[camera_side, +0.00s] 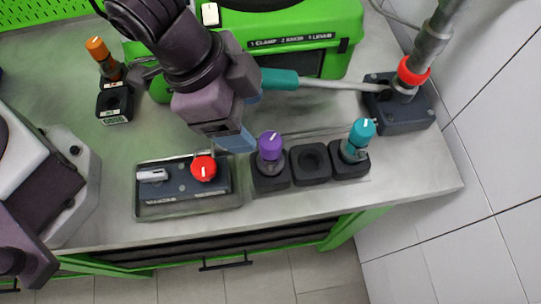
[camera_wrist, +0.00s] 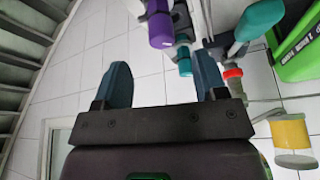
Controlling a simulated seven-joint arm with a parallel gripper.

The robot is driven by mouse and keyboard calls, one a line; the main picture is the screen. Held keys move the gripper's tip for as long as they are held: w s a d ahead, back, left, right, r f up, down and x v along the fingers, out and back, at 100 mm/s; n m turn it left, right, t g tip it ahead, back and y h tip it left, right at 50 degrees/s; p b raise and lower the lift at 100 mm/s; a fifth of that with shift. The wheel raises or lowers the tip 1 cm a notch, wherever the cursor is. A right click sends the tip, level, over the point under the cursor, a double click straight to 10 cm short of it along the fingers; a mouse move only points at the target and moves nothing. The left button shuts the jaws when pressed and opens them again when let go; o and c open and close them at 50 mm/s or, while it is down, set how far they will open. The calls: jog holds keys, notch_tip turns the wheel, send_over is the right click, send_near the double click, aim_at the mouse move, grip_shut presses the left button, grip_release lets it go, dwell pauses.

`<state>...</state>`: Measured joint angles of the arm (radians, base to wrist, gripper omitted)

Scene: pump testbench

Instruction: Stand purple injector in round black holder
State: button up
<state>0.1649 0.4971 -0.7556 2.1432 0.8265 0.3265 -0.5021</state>
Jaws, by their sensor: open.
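The purple injector (camera_side: 270,145) stands upright in the left black holder (camera_side: 270,183) of a row of three in the side view. Its purple cap also shows at the top of the wrist view (camera_wrist: 160,30). The middle black holder (camera_side: 310,177) is empty, with a round opening in a squarish block. My gripper (camera_side: 235,138) is just left of the purple cap in the side view; one blue finger shows there. In the wrist view both fingers of my gripper (camera_wrist: 162,75) are spread wide with nothing between them, and the purple cap lies beyond their tips.
A teal injector (camera_side: 361,133) stands in the right holder. A tray (camera_side: 190,210) with a red knob (camera_side: 204,168) lies left of the row. An orange injector (camera_side: 98,50) is at the back left. A teal-handled lever (camera_side: 300,80) reaches toward a red-collared post (camera_side: 413,72) behind the row.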

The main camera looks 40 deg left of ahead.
aim_at(266, 140)
jog(key=x, duration=0.8)
jog(key=shift+w+d+f, duration=0.1)
jog(key=shift+w, duration=0.05)
grip_shut()
